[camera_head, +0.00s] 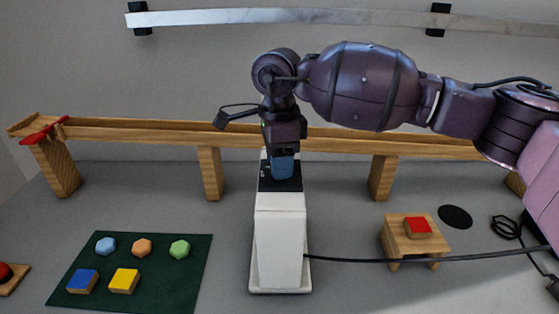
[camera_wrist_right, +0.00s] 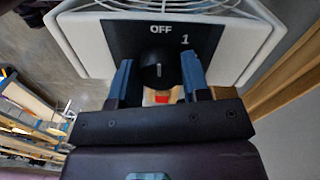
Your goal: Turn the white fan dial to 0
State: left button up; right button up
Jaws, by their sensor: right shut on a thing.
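The white fan (camera_head: 280,235) stands upright on the table in the middle of the head view, with a black panel on its top. In the right wrist view the fan's black panel (camera_wrist_right: 203,45) carries the labels OFF and 1. The black dial (camera_wrist_right: 152,77) sits below OFF, its short white mark pointing up, roughly toward OFF. My right gripper (camera_head: 283,170) points down onto the panel. In the right wrist view its blue fingers (camera_wrist_right: 158,78) are on either side of the dial, shut on it. The dial is hidden in the head view. My left gripper is not in view.
A long wooden rail (camera_head: 130,130) on legs runs behind the fan. A green mat (camera_head: 185,285) with several coloured blocks lies left. A small wooden stool (camera_head: 400,241) bearing a red block (camera_head: 418,228) stands right. A black cable (camera_head: 350,260) leaves the fan to the right.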

dwell(0.4)
jog(key=o, duration=0.9)
jog(key=r, duration=1)
jog(key=shift+w+a+r+p, duration=0.1)
jog(key=shift+w+r+p, duration=0.2)
jog(key=shift+r+p, duration=0.1)
